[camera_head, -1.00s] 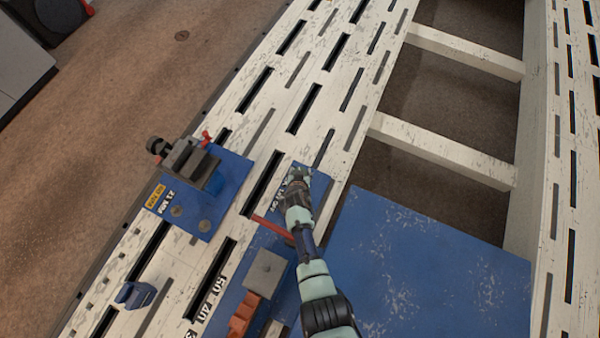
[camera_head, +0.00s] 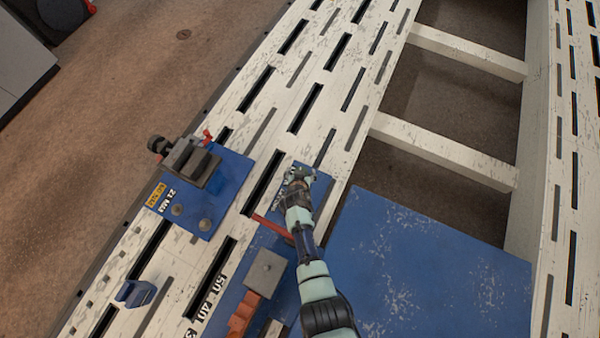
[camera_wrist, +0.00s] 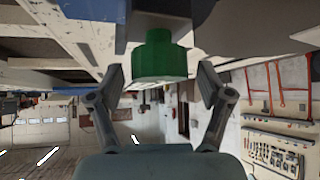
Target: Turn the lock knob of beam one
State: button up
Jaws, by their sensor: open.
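A green knob (camera_wrist: 158,58) hangs from a blue part (camera_wrist: 150,8) at the top of the wrist view. My gripper (camera_wrist: 161,78) is open, with one finger on each side of the knob. A gap shows between the knob and each finger, so it is not gripped. In the head view my gripper (camera_head: 299,176) is over the far end of a long blue plate (camera_head: 318,184) on the white slotted bench. The green knob cannot be seen in the head view.
A blue plate (camera_head: 229,187) with a dark clamp (camera_head: 190,162) lies left of my gripper. A red bar (camera_head: 271,226), a grey block (camera_head: 265,272) and an orange part (camera_head: 243,312) are near my arm. A blue sheet (camera_head: 440,270) lies right. A small blue block (camera_head: 137,293) stands lower left.

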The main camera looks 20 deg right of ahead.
jog(key=v, duration=1.1)
jog(key=shift+s, duration=0.3)
jog(key=shift+a+r, duration=0.15)
